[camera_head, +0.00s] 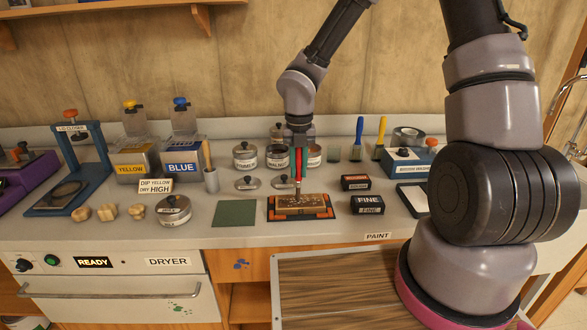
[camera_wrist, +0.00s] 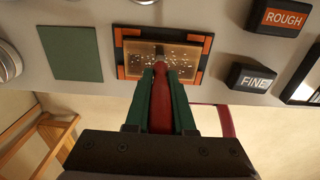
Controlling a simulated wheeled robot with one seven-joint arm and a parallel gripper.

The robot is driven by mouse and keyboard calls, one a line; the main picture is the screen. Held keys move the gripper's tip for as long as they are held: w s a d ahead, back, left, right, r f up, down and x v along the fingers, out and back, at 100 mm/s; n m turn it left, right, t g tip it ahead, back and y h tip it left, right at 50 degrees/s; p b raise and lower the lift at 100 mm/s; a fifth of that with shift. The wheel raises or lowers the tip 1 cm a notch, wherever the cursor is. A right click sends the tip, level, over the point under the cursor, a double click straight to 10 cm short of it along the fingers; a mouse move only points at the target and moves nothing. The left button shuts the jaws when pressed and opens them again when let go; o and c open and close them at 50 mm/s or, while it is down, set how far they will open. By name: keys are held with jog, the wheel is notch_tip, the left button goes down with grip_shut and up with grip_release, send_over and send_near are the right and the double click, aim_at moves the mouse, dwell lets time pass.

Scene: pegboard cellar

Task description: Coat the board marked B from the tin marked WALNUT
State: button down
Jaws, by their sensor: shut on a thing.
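My gripper (camera_head: 298,148) is shut on a red-handled brush (camera_head: 298,165), held upright over a small wooden board (camera_head: 290,204). The wrist view shows the green fingers (camera_wrist: 163,85) around the red handle (camera_wrist: 162,110). The brush tip is at the board, apparently touching it. The board (camera_wrist: 143,56) lies in a dark holder with orange corners (camera_head: 329,212); pale specks dot its brown top. I cannot read a letter on it. The tin that seems marked WALNUT (camera_head: 277,160) stands open behind the brush, partly hidden by it.
A PRIMER tin (camera_head: 245,157) and another tin (camera_head: 314,156) flank the walnut tin. Loose lids (camera_head: 247,183) lie in front. A green mat (camera_head: 234,214) is left of the holder; ROUGH (camera_head: 355,182) and FINE (camera_head: 367,204) blocks are right. My arm hides part of the right side.

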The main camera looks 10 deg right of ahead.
jog(key=shift+d, duration=3.45)
jog(key=shift+a, duration=6.4)
jog(key=d, duration=1.3)
jog(key=shift+s+d, duration=0.15)
jog(key=shift+r, duration=0.25)
